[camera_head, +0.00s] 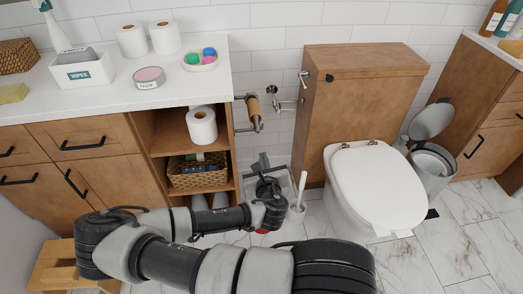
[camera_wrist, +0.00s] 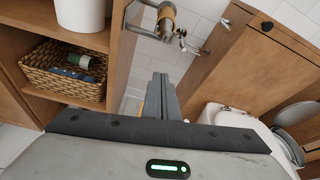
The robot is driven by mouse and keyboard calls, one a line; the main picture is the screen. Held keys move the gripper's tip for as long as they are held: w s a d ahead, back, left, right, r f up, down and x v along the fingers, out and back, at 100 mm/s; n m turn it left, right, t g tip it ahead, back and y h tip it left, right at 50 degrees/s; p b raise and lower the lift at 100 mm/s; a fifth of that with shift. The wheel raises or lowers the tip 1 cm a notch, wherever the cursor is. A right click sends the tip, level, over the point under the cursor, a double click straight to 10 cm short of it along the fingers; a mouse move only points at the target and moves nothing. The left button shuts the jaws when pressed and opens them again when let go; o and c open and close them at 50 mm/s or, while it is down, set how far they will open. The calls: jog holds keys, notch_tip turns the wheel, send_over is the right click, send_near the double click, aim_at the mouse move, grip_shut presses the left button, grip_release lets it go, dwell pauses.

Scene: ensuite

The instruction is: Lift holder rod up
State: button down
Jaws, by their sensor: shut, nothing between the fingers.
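The paper holder (camera_head: 244,98) is a dark metal bracket on the cabinet's right side panel, near the wall.
The wooden cabinet (camera_head: 225,125) stands close on the left, with a wicker basket (camera_head: 198,175) and a paper roll (camera_head: 202,125) on its shelves. The toilet (camera_head: 375,185) is to the right. A metal wall valve (camera_head: 285,105) is near the holder.

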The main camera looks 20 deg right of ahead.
jog(key=w+d+b, duration=0.1)
jog(key=w+d, duration=0.1)
jog(key=w, duration=0.6)
jog(key=shift+w+d+r+b, duration=0.2)
jog(key=shift+w+r+b, duration=0.05)
jog(key=shift+r+b, duration=0.2)
jog(key=shift+r, duration=0.1)
